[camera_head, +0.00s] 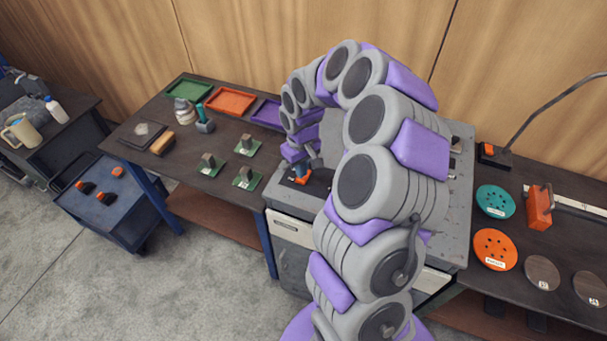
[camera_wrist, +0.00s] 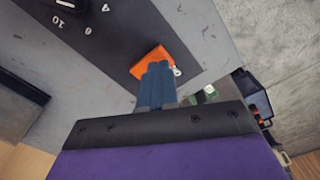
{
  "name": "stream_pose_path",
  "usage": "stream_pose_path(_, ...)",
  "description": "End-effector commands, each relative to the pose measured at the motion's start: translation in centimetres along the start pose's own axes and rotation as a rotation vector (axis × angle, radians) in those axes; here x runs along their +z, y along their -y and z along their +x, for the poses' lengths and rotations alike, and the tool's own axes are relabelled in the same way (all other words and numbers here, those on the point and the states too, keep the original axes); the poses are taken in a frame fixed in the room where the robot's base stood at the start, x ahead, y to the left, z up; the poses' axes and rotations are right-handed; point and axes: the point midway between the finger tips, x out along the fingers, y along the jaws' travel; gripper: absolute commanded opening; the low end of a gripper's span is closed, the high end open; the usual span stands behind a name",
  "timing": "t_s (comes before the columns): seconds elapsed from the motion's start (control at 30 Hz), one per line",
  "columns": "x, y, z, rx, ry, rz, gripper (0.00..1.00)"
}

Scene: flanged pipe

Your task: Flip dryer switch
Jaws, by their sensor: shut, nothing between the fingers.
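The dryer seems to be the grey cabinet (camera_head: 292,238) with a flat grey top, under my arm in the head view. A dark panel (camera_wrist: 115,35) on it carries white dial marks such as 10 and 0. An orange block (camera_wrist: 148,60) sits on this panel, with a small silver tip (camera_wrist: 177,71) beside it; this looks like the switch. My gripper (camera_wrist: 158,68) has its blue fingers shut and empty, right over the orange block. They hide part of it, and I cannot tell whether they touch. The orange also shows small in the head view (camera_head: 299,181).
My arm hides much of the cabinet top. A dark table (camera_head: 215,135) on the left holds trays and small blocks on green plates. A right-hand table (camera_head: 520,270) holds teal and orange discs (camera_head: 495,249) and a lamp-like cable. The floor at front left is clear.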

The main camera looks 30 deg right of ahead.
Motion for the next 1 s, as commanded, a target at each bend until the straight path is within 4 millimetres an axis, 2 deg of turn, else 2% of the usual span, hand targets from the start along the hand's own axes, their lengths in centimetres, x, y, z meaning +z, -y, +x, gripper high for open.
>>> stream_pose_path(1.0,-0.01,0.00,0.52,0.000,0.000,0.000,0.00)
